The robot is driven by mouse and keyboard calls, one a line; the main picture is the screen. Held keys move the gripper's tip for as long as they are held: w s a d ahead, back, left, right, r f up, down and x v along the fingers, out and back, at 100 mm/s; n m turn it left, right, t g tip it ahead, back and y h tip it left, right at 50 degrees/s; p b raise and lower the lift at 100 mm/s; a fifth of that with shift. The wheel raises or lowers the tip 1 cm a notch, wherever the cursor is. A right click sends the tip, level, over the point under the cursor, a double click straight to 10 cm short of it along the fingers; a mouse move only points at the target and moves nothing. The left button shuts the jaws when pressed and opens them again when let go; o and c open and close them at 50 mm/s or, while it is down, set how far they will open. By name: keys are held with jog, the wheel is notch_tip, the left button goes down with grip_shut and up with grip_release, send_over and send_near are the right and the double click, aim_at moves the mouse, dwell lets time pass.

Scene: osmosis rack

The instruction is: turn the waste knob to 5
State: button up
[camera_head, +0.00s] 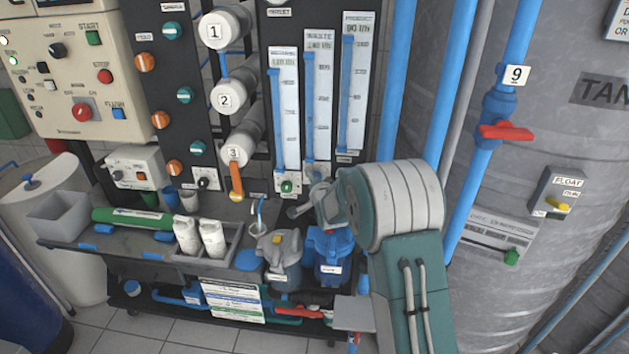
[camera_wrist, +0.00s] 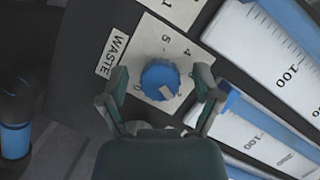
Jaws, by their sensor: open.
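The waste knob (camera_wrist: 159,79) is a round blue knob on a pale dial plate (camera_wrist: 150,38) with small printed numbers. A pale mark on the knob sits on its lower side in the wrist view, away from the numbers at the upper right. A WASTE label (camera_wrist: 113,53) lies to its upper left. My gripper (camera_wrist: 161,76) is open, with one finger on each side of the knob; I cannot tell whether they touch it. In the head view my gripper (camera_head: 316,197) is at the foot of the waste flow meter (camera_head: 318,110), and the knob is hidden.
The product flow meter (camera_head: 352,90) stands right of the waste one, and another meter with a green knob (camera_head: 287,187) stands left. An orange-handled valve (camera_head: 236,182) is further left. Blue pipes (camera_head: 396,80) run close to the right. Blue and grey filter housings (camera_head: 330,250) are below.

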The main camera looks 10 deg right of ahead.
jog(key=shift+d, duration=0.15)
grip_shut()
